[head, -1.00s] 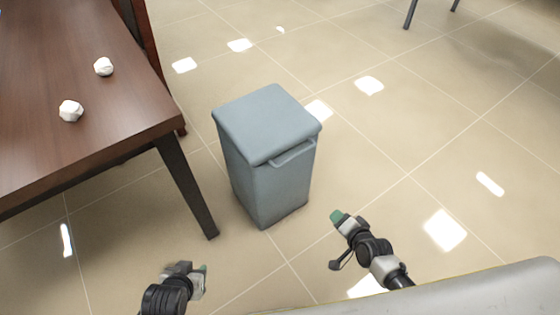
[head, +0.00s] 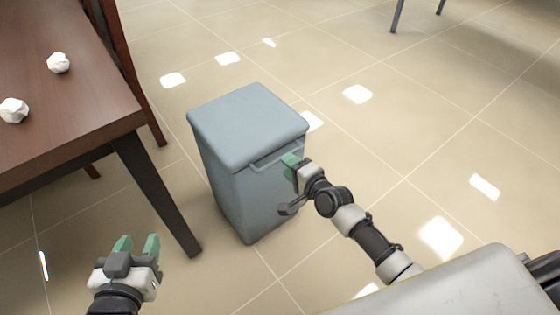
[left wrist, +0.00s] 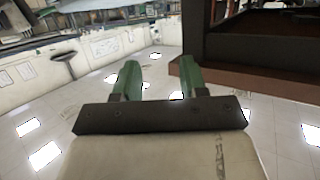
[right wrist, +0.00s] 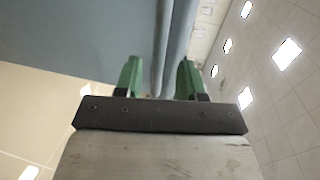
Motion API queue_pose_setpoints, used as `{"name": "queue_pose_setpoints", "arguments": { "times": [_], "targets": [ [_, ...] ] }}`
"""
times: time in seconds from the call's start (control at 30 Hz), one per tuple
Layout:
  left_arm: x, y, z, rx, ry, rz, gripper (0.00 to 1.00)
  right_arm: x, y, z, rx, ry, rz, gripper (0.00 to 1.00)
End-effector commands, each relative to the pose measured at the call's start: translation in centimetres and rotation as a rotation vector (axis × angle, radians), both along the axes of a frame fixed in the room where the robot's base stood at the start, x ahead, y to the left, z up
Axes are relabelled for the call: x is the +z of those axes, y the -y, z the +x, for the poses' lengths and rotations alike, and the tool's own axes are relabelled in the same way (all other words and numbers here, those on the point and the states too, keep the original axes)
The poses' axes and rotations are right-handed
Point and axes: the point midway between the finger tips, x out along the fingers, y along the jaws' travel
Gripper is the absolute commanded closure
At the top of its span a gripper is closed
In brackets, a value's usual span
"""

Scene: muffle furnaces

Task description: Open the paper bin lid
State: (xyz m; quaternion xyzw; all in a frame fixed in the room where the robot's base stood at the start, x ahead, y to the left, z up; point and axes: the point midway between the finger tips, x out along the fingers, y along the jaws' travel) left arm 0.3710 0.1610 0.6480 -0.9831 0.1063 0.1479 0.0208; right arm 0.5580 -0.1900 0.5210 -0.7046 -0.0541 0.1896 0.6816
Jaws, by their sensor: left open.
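The paper bin (head: 245,190) is a blue-grey box standing upright on the floor. Its flat lid (head: 248,122) is shut, with a bar handle (head: 280,153) along the front right edge. My right gripper (head: 291,160) is at the handle. In the right wrist view its green fingers (right wrist: 160,77) are apart, with the handle bar (right wrist: 178,40) running between and just ahead of them; I cannot tell whether they touch it. My left gripper (head: 137,245) is open and empty, left of the bin and near the table leg; its fingers (left wrist: 158,80) also show empty in its wrist view.
A dark wooden table (head: 70,95) with two crumpled white paper balls, (head: 58,63) and (head: 14,110), stands left of the bin. Its front leg (head: 158,195) is close to the bin.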

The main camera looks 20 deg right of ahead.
Motion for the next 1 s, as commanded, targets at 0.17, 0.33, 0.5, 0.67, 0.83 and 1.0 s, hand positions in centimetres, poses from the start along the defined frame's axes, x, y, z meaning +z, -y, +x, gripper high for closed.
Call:
{"name": "queue_pose_setpoints", "arguments": {
  "times": [0.17, 0.33, 0.5, 0.67, 0.83, 1.0],
  "targets": [
    [2.0, 0.7, 0.9, -0.012, 0.177, -0.044, 0.57, -0.6, -0.8, 2.2, 0.0, 0.0, 0.0, 0.61],
    [3.7, 1.0, 1.2, -0.02, 0.304, -0.077, 0.57, -0.9, -1.3, 3.6, 0.001, -0.001, 0.0, 0.61],
    [4.6, 1.2, 1.2, -0.024, 0.372, -0.094, 0.57, -1.0, -1.6, 4.3, 0.001, -0.001, -0.001, 0.61],
    [4.9, 1.2, 1.2, -0.025, 0.39, -0.099, 0.57, -1.0, -1.6, 4.4, 0.0, -0.002, -0.002, 0.61],
    [4.9, 1.2, 1.2, -0.024, 0.389, -0.098, 0.57, -1.0, -1.6, 4.4, 0.0, -0.002, -0.002, 0.61],
    [4.9, 1.2, 1.2, -0.024, 0.389, -0.098, 0.57, -1.0, -1.6, 4.4, 0.0, -0.002, -0.002, 0.87]
  ]
}}
